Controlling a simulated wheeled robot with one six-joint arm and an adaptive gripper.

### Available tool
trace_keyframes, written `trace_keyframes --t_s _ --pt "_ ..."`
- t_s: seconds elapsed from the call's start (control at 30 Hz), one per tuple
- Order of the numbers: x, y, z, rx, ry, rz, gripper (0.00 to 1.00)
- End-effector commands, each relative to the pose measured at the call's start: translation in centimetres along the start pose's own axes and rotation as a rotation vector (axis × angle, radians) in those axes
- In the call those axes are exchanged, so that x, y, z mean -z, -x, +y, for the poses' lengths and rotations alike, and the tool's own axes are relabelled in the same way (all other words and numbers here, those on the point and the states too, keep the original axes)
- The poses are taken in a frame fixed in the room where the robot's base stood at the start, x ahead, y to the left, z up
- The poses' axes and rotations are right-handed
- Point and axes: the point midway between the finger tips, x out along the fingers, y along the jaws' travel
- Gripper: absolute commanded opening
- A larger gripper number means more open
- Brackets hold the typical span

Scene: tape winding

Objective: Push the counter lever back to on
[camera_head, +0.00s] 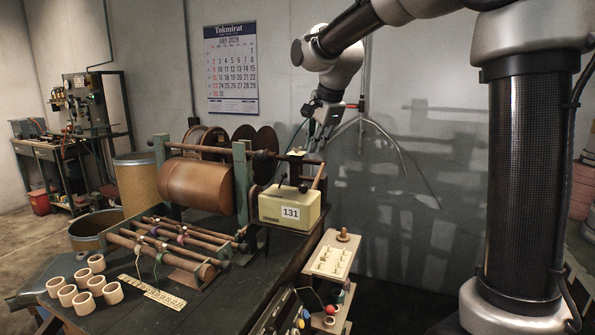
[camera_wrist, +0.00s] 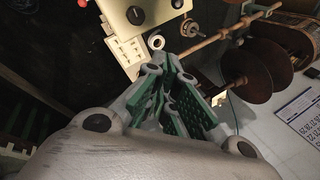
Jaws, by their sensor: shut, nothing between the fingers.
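The counter is a cream box (camera_head: 290,211) marked 131, standing on the right end of the dark bench. In the wrist view my green-padded fingers (camera_wrist: 165,72) point toward the cream box (camera_wrist: 128,18) at the top.
A winding machine with a brown drum (camera_head: 197,186) and dark reels (camera_head: 262,142) stands left of the counter. Tape rolls (camera_head: 83,278) lie at the front left. A small pegged board (camera_head: 332,256) is below right. A thin tripod stand (camera_head: 362,100) is behind my gripper.

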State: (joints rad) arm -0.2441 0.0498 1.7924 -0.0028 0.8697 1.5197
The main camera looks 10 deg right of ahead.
Motion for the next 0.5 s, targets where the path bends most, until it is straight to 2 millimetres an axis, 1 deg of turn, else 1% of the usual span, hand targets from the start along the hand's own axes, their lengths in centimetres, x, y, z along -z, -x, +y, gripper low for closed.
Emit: trace_keyframes --t_s 0.1,0.37,0.5 --pt "0.01 0.02 0.02 0.0 -0.041 0.0 0.0" --pt "0.02 0.02 0.07 0.0 -0.045 0.0 0.0" --pt "0.01 -0.49 0.11 -0.003 -0.044 0.0 0.0"
